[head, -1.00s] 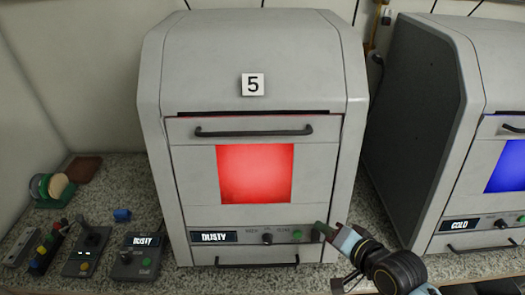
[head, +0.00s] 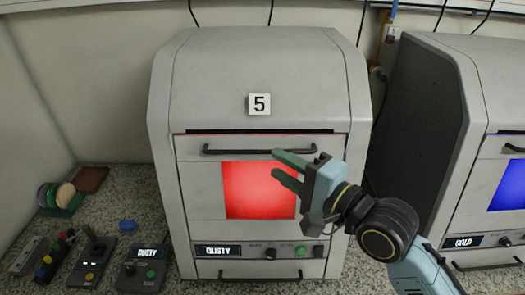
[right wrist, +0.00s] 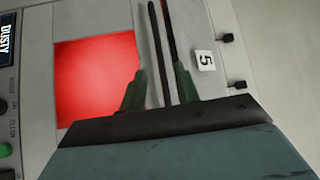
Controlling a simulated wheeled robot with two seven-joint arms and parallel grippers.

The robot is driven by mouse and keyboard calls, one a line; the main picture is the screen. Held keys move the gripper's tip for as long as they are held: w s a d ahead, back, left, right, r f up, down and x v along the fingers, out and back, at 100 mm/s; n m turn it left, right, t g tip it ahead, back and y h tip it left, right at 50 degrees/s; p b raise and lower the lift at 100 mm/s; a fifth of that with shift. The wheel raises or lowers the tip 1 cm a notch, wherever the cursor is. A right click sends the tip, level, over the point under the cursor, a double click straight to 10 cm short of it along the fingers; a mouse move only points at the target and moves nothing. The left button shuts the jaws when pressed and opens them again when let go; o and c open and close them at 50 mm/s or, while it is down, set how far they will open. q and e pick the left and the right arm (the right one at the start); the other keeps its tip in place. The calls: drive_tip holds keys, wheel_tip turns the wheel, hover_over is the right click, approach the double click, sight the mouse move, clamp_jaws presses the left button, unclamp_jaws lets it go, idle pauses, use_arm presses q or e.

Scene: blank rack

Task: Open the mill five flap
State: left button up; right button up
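The mill five (head: 258,70) is a grey cabinet with a "5" label. Its front flap (head: 197,180) has a glowing red window and is closed. A dark horizontal bar handle (head: 235,152) runs along the flap's top. My right gripper (head: 274,163) is open and empty, its green fingers pointing left in front of the flap near the handle's right part. In the right wrist view the open fingers (right wrist: 160,82) lie either side of the dark handle bar (right wrist: 157,50); I cannot tell the remaining distance. My left gripper is not in view.
Below the flap are a DUSTY display (head: 217,250), a knob and a green button (head: 301,250). A second machine (head: 430,130) reading COLD stands close on the right. Control boxes (head: 142,270) and a disc holder (head: 60,205) are on the speckled counter at left.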

drive_tip(key=shift+x, duration=2.8)
clamp_jaws()
